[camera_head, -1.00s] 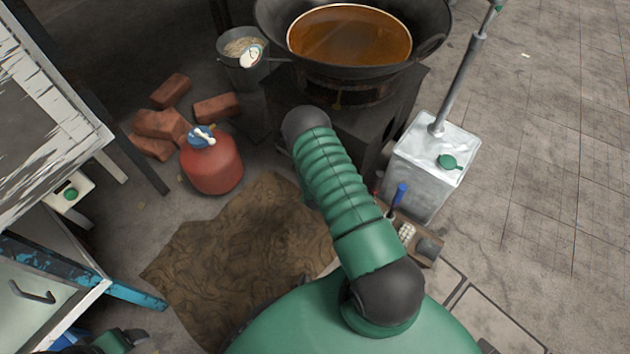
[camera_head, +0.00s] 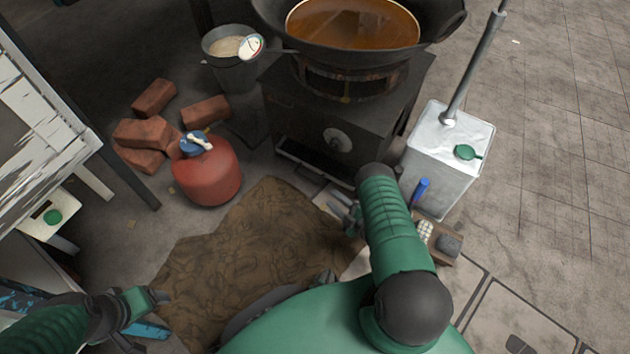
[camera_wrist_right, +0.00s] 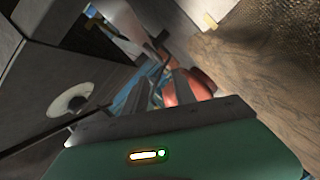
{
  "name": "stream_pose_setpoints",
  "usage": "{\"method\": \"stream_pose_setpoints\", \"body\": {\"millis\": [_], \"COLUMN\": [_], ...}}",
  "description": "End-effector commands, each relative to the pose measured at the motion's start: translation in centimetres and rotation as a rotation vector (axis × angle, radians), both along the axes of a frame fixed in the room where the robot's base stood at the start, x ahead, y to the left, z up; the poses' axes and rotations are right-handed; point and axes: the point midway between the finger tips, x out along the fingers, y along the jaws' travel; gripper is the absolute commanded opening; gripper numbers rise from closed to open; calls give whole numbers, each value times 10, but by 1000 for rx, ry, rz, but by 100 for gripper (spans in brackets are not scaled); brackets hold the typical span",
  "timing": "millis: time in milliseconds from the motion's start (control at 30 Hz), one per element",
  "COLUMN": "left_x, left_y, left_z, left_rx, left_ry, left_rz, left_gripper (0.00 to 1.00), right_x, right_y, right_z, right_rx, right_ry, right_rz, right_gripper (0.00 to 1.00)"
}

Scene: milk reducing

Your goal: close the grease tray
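The grease tray (camera_head: 312,164) is a dark, shallow drawer low on the front of the black stove (camera_head: 284,113). It appears to stick out a little, with a thin handle on its front edge; its right end is partly behind my right arm. My right gripper (camera_head: 346,212) is just in front of the tray's right side, near the floor, apart from the handle as far as I can tell. In the right wrist view its fingers (camera_wrist_right: 170,84) are spread with nothing clear between them. My left gripper (camera_head: 150,303) is at the lower left, away from the stove; its finger gap is unclear.
A wok of brown oil (camera_head: 352,32) sits on the stove. A silver can (camera_head: 445,160) and a small wooden box (camera_head: 440,245) stand at right. A red gas bottle (camera_head: 207,172), bricks (camera_head: 145,132) and a brown cloth (camera_head: 240,240) lie at left.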

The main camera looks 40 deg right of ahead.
Motion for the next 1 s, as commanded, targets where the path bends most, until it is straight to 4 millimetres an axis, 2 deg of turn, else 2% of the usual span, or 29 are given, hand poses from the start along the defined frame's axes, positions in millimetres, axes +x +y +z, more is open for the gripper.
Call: {"method": "stream_pose_setpoints", "body": {"millis": [33, 100, 300, 500, 667, 900, 1000], "left_x": [0, 0, 0, 0, 0, 0, 0], "left_y": [0, 0, 0, 0, 0, 0, 0], "left_z": [-16, -27, -59, -81, -86, -84, -84], "left_rx": [0, 0, 0, 0, 0, 0, 0], "left_ry": [1, 1, 1, 1, 0, 0, 0], "left_rz": [0, 0, 0, 0, -1, 0, 0], "left_gripper": [78, 78, 78, 78, 78, 78, 78], "right_x": [14, 32, 84, 123, 136, 136, 136], "right_y": [1, 2, 5, 7, 8, 8, 8], "right_z": [-10, -14, -25, -32, -31, -29, -29], "right_rx": [-1, -1, -3, -1, 0, 0, -1], "right_ry": [-4, -4, -3, -2, 1, 2, 2], "right_rz": [1, 1, 0, -1, -1, -1, -2], "right_gripper": [32, 32, 32, 32, 32, 32, 19]}}
